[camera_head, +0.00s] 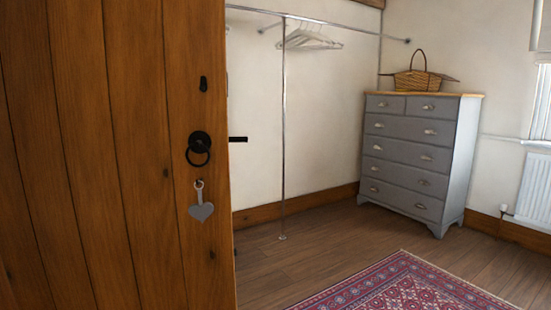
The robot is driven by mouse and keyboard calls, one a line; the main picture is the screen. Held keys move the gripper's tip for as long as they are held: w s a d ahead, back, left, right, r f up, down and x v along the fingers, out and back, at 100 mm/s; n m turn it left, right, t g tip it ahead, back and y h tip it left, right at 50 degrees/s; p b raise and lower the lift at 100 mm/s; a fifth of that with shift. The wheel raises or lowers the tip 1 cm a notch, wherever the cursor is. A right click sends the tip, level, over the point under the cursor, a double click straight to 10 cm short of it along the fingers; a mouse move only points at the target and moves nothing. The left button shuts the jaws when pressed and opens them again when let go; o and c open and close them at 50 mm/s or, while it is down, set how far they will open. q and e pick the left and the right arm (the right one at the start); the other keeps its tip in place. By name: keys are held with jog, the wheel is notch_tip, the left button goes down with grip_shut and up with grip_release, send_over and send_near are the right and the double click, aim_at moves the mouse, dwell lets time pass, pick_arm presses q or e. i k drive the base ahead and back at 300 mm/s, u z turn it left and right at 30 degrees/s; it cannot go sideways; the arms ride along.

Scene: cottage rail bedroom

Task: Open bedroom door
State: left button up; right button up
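The wooden plank bedroom door (125,150) fills the left side of the head view. It stands ajar, with its free edge near the middle-left and the room showing past it. A black ring handle (198,149) is on the door near that edge. A grey heart tag (201,211) hangs just below the handle. A small black keyhole cover (203,84) sits above it, and a black latch bar (238,139) sticks out from the door edge. Neither of my grippers shows. What lies behind the door is hidden.
A grey chest of drawers (410,155) with a wicker basket (418,79) on top stands against the back wall. A metal clothes rail (284,130) with hangers stands left of it. A red patterned rug (405,287) lies in front. Wooden floor (300,262) between them is clear. A white radiator (534,190) is at right.

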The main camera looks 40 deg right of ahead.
aim_at(102, 103)
jog(key=z, duration=1.1)
jog(key=i, duration=1.05)
jog(key=u, duration=0.75)
